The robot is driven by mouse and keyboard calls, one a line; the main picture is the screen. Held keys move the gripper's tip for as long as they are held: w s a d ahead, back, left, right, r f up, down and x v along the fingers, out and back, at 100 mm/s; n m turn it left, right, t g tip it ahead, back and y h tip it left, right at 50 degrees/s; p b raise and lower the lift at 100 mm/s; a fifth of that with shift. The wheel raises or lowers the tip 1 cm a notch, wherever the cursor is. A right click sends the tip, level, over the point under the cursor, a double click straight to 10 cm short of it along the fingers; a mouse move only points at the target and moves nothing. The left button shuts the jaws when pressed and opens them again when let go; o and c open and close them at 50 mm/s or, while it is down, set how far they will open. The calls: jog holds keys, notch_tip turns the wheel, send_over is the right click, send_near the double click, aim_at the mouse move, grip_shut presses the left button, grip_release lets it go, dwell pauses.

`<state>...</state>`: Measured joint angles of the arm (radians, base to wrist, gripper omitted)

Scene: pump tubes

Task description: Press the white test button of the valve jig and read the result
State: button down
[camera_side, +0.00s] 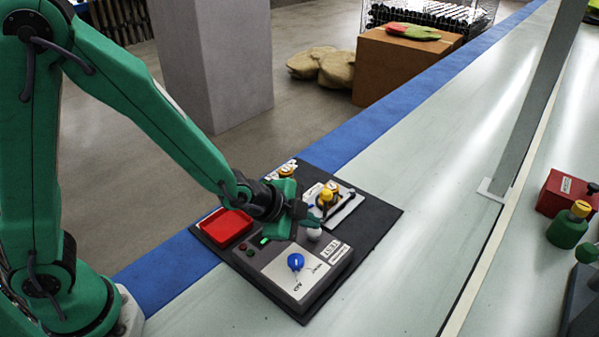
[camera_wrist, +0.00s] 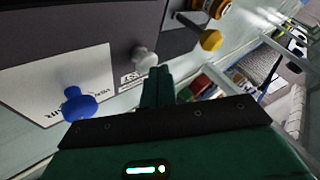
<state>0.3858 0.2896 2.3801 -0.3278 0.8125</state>
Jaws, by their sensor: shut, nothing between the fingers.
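The valve jig (camera_side: 305,285) is a grey box with a pale top plate, lying on a dark mat. Its white test button (camera_side: 314,234) stands up at the far right part of the top; it also shows in the wrist view (camera_wrist: 145,58). A blue knob (camera_side: 295,261) sits nearer the front and shows in the wrist view (camera_wrist: 78,104). My gripper (camera_side: 311,221) is shut and empty, its tips close to the button; I cannot tell if they touch it.
A red tray (camera_side: 225,226) lies left of the jig. A fixture with a yellow part (camera_side: 327,197) stands just behind my gripper. A grey post (camera_side: 535,110) rises at the right, with red and green parts beyond.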

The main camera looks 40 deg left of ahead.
aim_at(308, 231)
jog(key=shift+f, duration=0.6)
dwell(0.7)
jog(key=shift+r, duration=0.65)
dwell(0.3)
jog(key=shift+r, duration=2.95)
